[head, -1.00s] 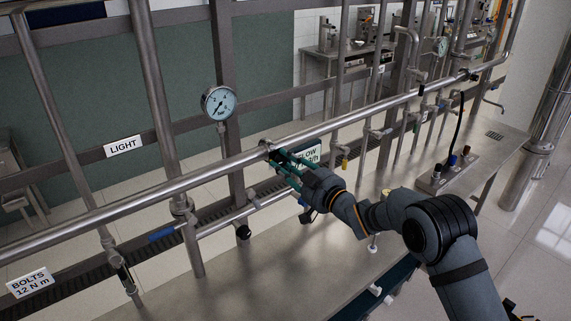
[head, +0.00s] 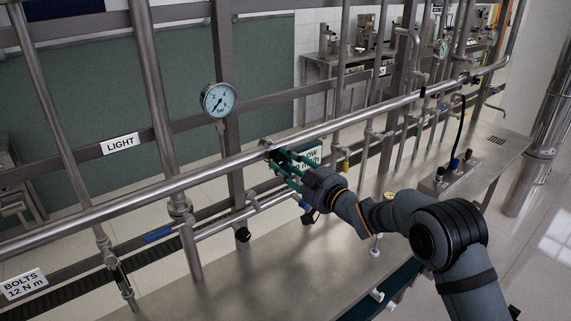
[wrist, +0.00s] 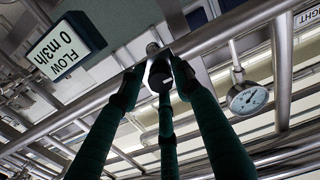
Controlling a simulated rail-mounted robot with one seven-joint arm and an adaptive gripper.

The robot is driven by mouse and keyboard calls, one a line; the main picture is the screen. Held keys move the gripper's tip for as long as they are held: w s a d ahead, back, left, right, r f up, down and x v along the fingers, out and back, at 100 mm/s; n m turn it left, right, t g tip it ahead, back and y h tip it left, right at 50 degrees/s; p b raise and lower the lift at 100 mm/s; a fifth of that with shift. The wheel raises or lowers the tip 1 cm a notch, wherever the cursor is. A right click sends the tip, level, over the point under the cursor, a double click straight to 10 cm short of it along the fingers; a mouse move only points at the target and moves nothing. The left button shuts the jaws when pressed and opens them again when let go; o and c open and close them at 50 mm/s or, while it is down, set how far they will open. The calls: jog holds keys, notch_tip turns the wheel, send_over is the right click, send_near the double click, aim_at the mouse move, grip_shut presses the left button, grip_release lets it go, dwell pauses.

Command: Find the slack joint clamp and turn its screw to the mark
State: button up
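A dark clamp (head: 268,144) sits on the long steel pipe (head: 215,167), with the green fingers of my gripper (head: 279,158) reaching up to it from the lower right. In the wrist view, three green fingers of my gripper (wrist: 158,75) converge around a dark knob-like screw end (wrist: 160,70) with a small pale mark. The fingertips are spread around it and very close; I cannot tell whether they press on it. The fingers hide most of the clamp. Farther right on the pipe are another dark clamp (head: 422,91) and a dark fitting (head: 472,76).
A round pressure gauge (head: 218,100) stands behind the pipe. A flow display (wrist: 65,45) reads 0 m3/h. Signs read LIGHT (head: 120,144) and BOLTS 12 N m (head: 24,284). Vertical pipes cross the rail on both sides. A steel bench (head: 250,265) runs below.

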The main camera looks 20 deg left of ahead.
jog(key=shift+o, duration=1.2)
jog(key=v, duration=1.2)
jog(key=shift+w+a, duration=0.1)
jog(key=x, duration=1.2)
jog(key=shift+r+p, duration=0.25)
jog(key=shift+p, duration=0.6)
jog(key=shift+d+p, duration=0.2)
jog(key=shift+p, duration=0.45)
jog(key=shift+a+f+m, duration=0.15)
jog(key=shift+f+m, duration=0.1)
jog(key=shift+m, duration=0.05)
